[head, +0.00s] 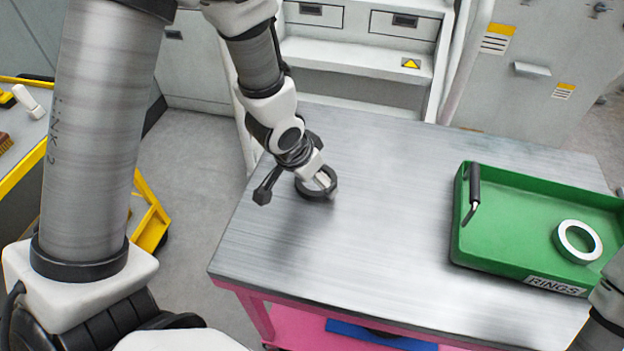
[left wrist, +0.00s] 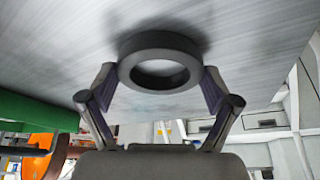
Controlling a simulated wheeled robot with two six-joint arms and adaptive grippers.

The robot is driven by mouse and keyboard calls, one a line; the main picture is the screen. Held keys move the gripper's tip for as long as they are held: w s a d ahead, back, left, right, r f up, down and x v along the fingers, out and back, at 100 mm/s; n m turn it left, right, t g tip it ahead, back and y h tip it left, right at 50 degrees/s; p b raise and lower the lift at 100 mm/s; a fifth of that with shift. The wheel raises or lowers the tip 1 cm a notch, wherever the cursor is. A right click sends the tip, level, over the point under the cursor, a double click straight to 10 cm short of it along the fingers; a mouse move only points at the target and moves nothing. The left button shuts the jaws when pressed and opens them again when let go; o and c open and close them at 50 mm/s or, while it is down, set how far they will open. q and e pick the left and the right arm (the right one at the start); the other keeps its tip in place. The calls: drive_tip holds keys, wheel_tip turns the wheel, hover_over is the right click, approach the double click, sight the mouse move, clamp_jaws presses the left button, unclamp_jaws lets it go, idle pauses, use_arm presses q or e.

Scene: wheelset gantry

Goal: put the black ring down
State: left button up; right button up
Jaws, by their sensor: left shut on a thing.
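The black ring (head: 318,196) is at my left gripper (head: 316,181), over the left part of the grey metal table (head: 400,215). In the left wrist view the black ring (left wrist: 160,42) sits between the two fingers of my left gripper (left wrist: 158,78), which are shut on it from both sides. The ring lies roughly flat, close to the tabletop, with a dark shadow around it. I cannot tell whether it touches the table. Part of my right arm shows at the lower right edge of the head view; its fingers are out of view.
A green tray (head: 487,255) labelled RINGS stands on the table's right side, with a white ring (head: 577,241) inside and a black-handled tool (head: 474,188) at its left wall. The table around the black ring is clear. Grey cabinets (head: 375,65) stand behind.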

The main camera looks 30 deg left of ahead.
use_arm(q)
drive_tip(key=shift+s+r, duration=0.15)
drive_tip(key=shift+s, duration=0.2)
drive_tip(key=o, duration=1)
drive_tip(key=shift+f, duration=0.2)
drive_tip(key=shift+o, duration=0.5)
drive_tip(key=shift+w, duration=0.2)
drive_tip(key=shift+s, duration=0.1)
